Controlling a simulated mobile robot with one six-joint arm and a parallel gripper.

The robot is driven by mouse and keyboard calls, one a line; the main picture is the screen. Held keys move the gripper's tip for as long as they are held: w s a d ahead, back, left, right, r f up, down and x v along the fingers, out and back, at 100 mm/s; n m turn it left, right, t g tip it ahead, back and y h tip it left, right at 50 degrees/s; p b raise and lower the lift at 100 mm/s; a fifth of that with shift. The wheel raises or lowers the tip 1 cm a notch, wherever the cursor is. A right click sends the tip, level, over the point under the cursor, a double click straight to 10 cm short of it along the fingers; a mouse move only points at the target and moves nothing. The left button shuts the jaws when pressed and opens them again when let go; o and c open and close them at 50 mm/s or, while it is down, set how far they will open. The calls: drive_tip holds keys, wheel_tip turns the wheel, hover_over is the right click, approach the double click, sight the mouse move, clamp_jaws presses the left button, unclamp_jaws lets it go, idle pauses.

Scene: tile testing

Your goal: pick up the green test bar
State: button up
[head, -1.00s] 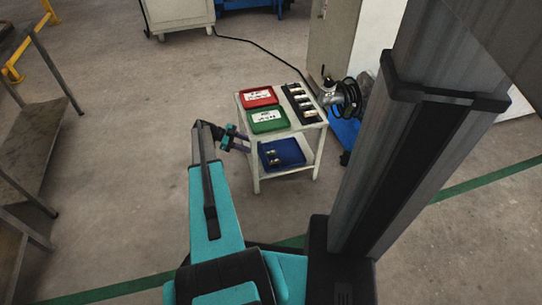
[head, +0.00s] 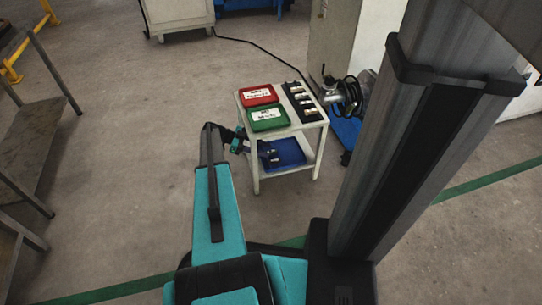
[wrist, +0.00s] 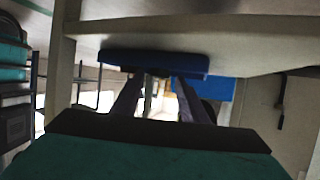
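I cannot make out the green test bar in either view. A blue tray (head: 292,148) lies on the lower shelf of a white cart, and it also shows in the wrist view (wrist: 150,62) beyond my fingers. My gripper (head: 268,153) reaches in from the left under the cart's top, with its fingers over the tray's left part. Small pieces there are now mostly hidden by it. In the wrist view my gripper (wrist: 160,82) has its two dark fingers apart, with no held object visible between them.
The cart's top (head: 281,126) carries a red bin (head: 258,95), a green bin (head: 268,118) and a black rack (head: 302,102) with several light pieces. The cart's legs and top board sit close around my gripper. Open floor lies to the left.

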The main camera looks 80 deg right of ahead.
drive_tip(key=shift+x, duration=0.8)
drive_tip(key=shift+c, duration=0.2)
clamp_jaws()
